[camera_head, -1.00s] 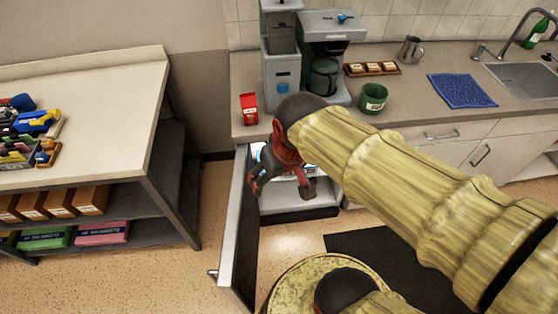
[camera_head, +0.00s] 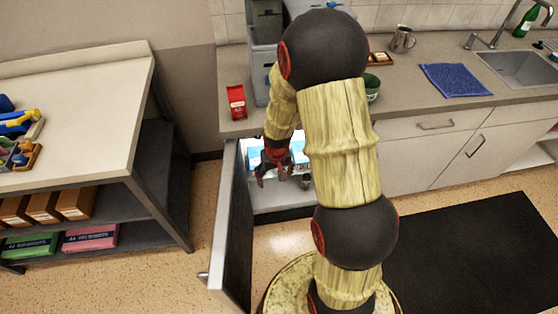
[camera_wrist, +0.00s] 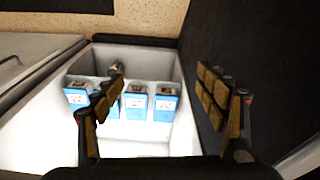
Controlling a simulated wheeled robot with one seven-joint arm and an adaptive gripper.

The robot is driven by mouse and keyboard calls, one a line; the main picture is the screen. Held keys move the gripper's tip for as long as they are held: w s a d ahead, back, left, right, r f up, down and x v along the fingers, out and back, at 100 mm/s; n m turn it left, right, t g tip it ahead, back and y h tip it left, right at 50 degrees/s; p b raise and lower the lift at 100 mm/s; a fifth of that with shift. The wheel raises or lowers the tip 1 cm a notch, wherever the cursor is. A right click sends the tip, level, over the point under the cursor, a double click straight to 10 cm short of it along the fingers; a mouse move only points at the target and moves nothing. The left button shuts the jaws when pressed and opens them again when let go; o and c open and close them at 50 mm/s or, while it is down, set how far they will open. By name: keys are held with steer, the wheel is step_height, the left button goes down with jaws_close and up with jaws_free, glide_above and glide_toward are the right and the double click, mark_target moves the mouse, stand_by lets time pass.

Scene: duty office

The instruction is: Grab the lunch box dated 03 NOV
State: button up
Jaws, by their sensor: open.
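Several blue boxes with pale labels stand in a row inside the open white fridge (camera_wrist: 155,60). In the wrist view, one is at the left (camera_wrist: 77,95), one in the middle (camera_wrist: 136,102) and one at the right (camera_wrist: 166,104); another is partly hidden by a finger. The dates are too small to read, so I cannot tell which is 03 NOV. My gripper (camera_wrist: 165,95) is open and empty, its fingers spread in front of the row and apart from it. In the head view my gripper (camera_head: 275,172) is at the fridge opening, below the counter.
The fridge door (camera_head: 232,230) stands open left of my gripper. A small grey item (camera_wrist: 116,68) sits behind the boxes. A shelf table (camera_head: 75,105) is at the left, with clear floor between.

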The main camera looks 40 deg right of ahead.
steer(key=w+d+f+m+t+h+b, duration=0.1)
steer(key=w+d+f+t, duration=0.3)
steer(key=f, duration=0.9)
steer(key=w+d+f+h+b, duration=0.1)
steer(key=w+d+f, duration=0.3)
steer(key=f, duration=0.8)
steer(key=w+d+t+h+b, duration=0.1)
steer(key=w+d+t, duration=0.1)
steer(key=w+d, duration=0.1)
steer(key=w+d+t+h+b, duration=0.1)
steer(key=w+d+t, duration=0.1)
steer(key=w+d, duration=0.1)
steer(key=w+d+t+h+b, duration=0.1)
steer(key=w+d+t, duration=0.1)
steer(key=w, duration=0.3)
steer(key=shift+w+d+r+m+t, duration=0.3)
steer(key=shift+w+d, duration=0.05)
steer(key=shift+d, duration=0.3)
steer(key=shift+b+x, duration=1.65)
steer(key=shift+x, duration=1)
steer(key=shift+f, duration=0.1)
steer(key=shift+c, duration=0.8)
steer(key=c, duration=1)
